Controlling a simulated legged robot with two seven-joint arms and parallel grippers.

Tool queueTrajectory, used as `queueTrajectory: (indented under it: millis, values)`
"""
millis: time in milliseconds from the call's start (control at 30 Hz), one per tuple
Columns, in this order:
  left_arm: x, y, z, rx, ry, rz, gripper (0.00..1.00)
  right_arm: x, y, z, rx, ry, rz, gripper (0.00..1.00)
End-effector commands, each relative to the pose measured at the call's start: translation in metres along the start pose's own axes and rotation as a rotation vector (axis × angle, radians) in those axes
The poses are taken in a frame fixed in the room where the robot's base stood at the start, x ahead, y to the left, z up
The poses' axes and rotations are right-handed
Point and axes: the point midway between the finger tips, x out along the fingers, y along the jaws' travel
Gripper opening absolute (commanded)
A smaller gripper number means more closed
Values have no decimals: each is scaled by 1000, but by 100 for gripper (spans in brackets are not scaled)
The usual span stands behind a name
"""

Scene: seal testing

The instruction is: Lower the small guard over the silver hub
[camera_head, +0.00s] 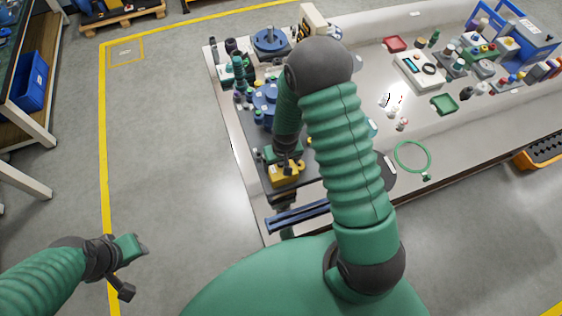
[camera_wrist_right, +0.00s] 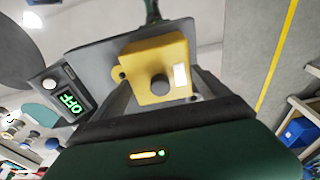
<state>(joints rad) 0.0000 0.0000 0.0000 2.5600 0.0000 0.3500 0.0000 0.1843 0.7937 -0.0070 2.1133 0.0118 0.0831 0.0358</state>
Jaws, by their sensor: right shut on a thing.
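A small yellow guard (camera_head: 285,176) is at the left end of the bench, under my right wrist. In the right wrist view the yellow guard (camera_wrist_right: 153,58) is a block with a dark round knob and a white label. My right gripper (camera_head: 287,167) is shut on it, one finger on each side; it also shows in the right wrist view (camera_wrist_right: 162,88). I cannot make out the silver hub; the guard and my arm may hide it. My left gripper (camera_head: 128,267) is open and empty over the floor, away from the bench.
Blue round fixtures (camera_head: 271,41) and several bottles stand farther back. A green cable loop (camera_head: 412,156) lies on the bench (camera_head: 365,75) to the right. My right arm covers the bench middle.

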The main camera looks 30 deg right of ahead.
Motion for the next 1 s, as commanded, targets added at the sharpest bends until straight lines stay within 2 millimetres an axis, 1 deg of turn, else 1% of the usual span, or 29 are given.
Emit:
queueTrajectory:
  millis: [100, 467, 500, 600, 867, 1000]
  values:
    - [2, 0, 0, 0, 0, 0, 36, 3, 0, 0, 0, 0, 0, 33]
    - [1, 0, 0, 0, 0, 0, 36, 4, 0, 1, 0, 0, 0, 33]
    - [1, 0, 0, 0, 0, 0, 36, 4, 0, 1, 0, 0, 0, 87]
    - [1, 0, 0, 0, 0, 0, 36, 4, 0, 1, 0, 0, 0, 100]
    - [-1, 0, 0, 0, 0, 0, 36, 2, 0, 0, 0, -1, 0, 100]
    - [-16, 0, -4, 0, 0, 0, 36, -16, 0, -2, 0, 0, 0, 100]
